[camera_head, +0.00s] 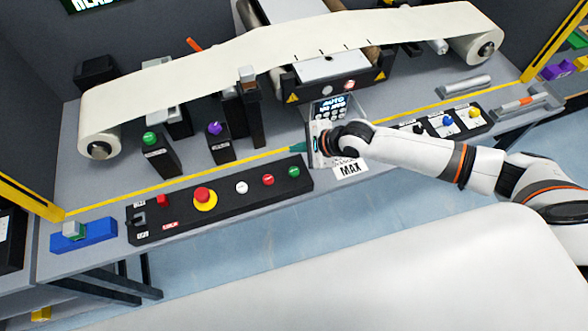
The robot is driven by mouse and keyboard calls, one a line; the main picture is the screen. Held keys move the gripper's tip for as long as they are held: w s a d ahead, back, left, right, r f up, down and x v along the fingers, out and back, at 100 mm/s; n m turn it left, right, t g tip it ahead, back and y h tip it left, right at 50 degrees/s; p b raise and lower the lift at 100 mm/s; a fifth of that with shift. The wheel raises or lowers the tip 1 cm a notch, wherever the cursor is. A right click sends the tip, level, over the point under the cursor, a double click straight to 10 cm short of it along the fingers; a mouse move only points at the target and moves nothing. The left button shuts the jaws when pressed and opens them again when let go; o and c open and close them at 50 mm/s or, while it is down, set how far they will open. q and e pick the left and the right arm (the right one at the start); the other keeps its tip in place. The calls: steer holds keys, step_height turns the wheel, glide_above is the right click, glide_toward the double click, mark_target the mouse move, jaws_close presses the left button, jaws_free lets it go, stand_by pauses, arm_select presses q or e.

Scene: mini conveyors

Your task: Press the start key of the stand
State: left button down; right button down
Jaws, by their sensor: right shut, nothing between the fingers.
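A long black control box (222,208) lies along the front of the grey bench. It carries a green button (293,172) at its right end, a red button (267,180), a white button (241,187) and a red mushroom button on yellow (203,196). The labels are too small to read, so I cannot tell which is the start key. My right gripper (298,147) is shut and empty, its teal tip pointing left just behind the green button in the picture. I cannot tell its height above the bench. My left gripper is out of view.
A cream belt (290,45) on rollers spans the back. A keypad panel with a lit screen (333,103) stands behind my right wrist. Posts with a green knob (149,138) and a purple knob (214,129) stand left. A blue block (84,235) sits at the left end.

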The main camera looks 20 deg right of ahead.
steer(key=shift+f, duration=0.1)
steer(key=b, duration=0.7)
glide_above(298, 173)
step_height(298, 173, down, 6)
steer(key=shift+w+f, duration=0.1)
steer(key=shift+f+b, duration=0.55)
steer(key=shift+f, duration=0.65)
stand_by(0.7)
steer(key=shift+f, duration=0.4)
